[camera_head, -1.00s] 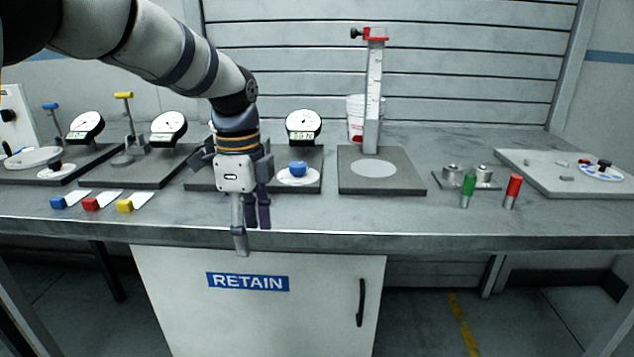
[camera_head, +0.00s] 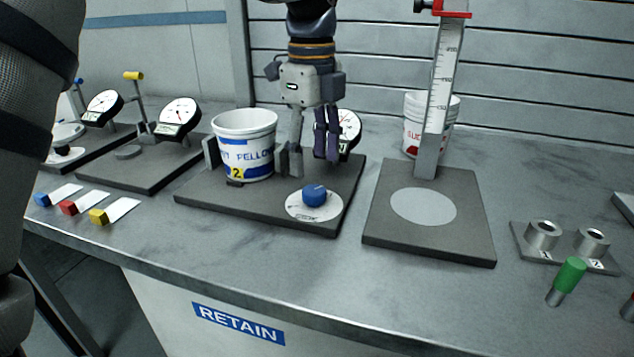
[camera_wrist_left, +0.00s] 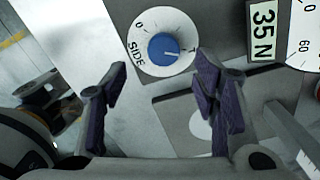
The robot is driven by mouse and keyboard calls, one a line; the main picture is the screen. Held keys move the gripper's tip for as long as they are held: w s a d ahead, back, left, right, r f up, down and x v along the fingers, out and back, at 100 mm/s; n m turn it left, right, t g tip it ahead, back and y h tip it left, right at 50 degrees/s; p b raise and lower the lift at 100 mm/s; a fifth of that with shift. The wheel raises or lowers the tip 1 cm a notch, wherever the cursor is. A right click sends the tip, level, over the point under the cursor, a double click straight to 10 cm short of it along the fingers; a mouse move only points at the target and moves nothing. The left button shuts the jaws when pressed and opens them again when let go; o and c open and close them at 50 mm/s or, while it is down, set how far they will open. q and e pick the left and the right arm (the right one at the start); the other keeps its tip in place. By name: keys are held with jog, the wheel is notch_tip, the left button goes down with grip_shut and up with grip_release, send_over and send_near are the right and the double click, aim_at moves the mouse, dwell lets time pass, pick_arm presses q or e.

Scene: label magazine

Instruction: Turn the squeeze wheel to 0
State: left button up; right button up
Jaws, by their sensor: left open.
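The squeeze wheel (camera_head: 314,195) is a blue knob on a round white dial (camera_head: 299,213), at the front right of a dark base plate (camera_head: 214,199). In the left wrist view the knob (camera_wrist_left: 164,47) has a white line pointing right, away from the "0" mark at the dial's upper left; "SIDE" is also printed there. My left gripper (camera_head: 312,165) is open, fingers down, above the plate and behind the knob in the head view. In the wrist view the knob appears between and beyond its fingertips (camera_wrist_left: 162,72), with nothing held. My right gripper is not in view.
A white tub (camera_head: 246,140) with blue lettering stands on the same plate, left of my gripper. A ruler post (camera_head: 441,90) stands on the plate to the right.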

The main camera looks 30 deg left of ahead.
aim_at(314, 190)
pick_arm(q)
jog(key=f, duration=0.7)
jog(key=shift+w, duration=0.25)
jog(key=c, duration=1.2)
